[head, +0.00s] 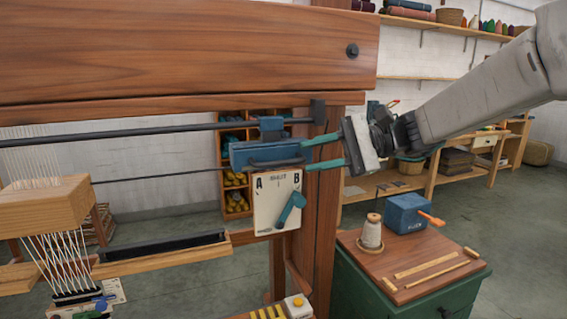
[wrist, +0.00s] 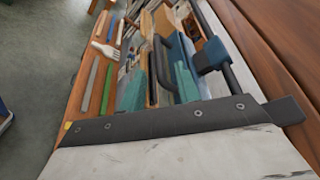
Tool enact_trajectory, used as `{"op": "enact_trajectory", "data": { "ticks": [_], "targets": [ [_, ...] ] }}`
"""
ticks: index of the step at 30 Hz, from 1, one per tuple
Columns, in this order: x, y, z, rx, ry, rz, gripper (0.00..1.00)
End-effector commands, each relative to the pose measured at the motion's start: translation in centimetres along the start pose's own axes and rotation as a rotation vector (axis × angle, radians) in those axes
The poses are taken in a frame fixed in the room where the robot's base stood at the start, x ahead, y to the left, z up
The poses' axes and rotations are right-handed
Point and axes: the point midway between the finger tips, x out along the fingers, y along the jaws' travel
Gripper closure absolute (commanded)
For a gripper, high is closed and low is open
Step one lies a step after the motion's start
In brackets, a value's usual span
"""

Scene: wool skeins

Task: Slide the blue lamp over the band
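The blue lamp (head: 243,154) hangs on a dark rail (head: 120,132) at the right part of the wooden frame. It has a dark bar handle (head: 277,163) on its front. My gripper (head: 308,156) is at the lamp's right end, its two teal fingers spread apart. In the wrist view the handle (wrist: 161,62) lies between the fingers, with a gap visible; whether either finger touches it I cannot tell. White threads (head: 62,255) run through a wooden block at the left. I cannot tell for sure which part is the band.
An A/B panel (head: 264,207) with a teal lever sits below the lamp. A black bar (head: 160,246) lies on the wooden ledge at left. A green cabinet (head: 385,290) at right holds a thread cone (head: 372,232) and a blue box (head: 407,212). The rail left of the lamp looks clear.

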Motion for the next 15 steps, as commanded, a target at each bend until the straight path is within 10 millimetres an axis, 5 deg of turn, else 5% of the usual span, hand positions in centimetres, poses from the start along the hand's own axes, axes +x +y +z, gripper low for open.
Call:
{"op": "enact_trajectory", "data": {
  "ticks": [9,15],
  "targets": [
    [5.2,0.1,0.1,0.000,-0.003,0.004,0.67],
    [6.7,0.1,0.1,-0.001,-0.001,0.004,0.67]
  ]
}}
